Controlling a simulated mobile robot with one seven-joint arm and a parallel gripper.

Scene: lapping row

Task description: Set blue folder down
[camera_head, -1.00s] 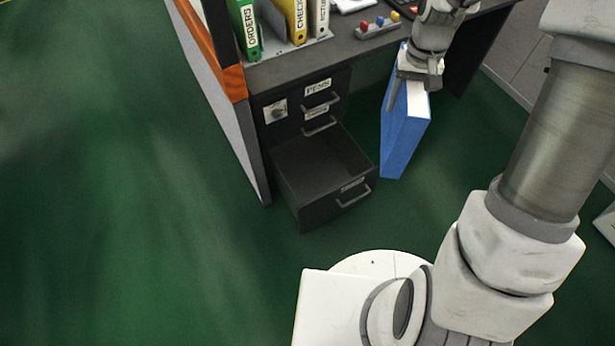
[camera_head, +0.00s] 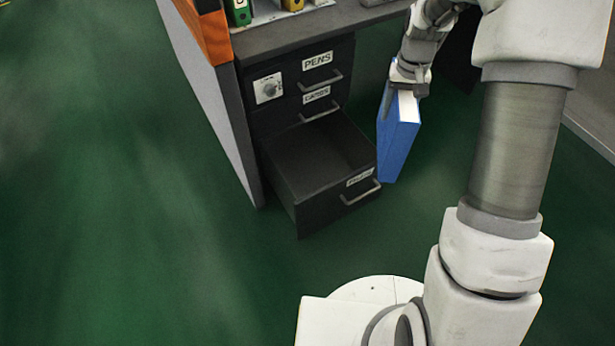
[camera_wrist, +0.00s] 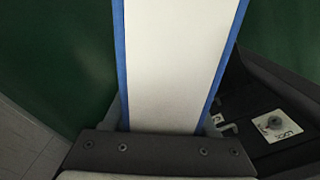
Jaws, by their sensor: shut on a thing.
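The blue folder (camera_head: 398,141) hangs upright from my gripper (camera_head: 405,90), just right of the open bottom drawer in the head view. My gripper is shut on the folder's upper end. In the wrist view the folder (camera_wrist: 175,65) shows its white edge between two blue covers, running up from the gripper's dark body (camera_wrist: 160,152).
The bottom drawer (camera_head: 283,198) of the dark cabinet is pulled out and looks empty. Drawers labelled PENS (camera_head: 318,60) and CARDS (camera_head: 316,95) are shut above it. Binders (camera_head: 238,12) stand on the desk (camera_head: 290,36). The green floor (camera_head: 120,220) is clear at left.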

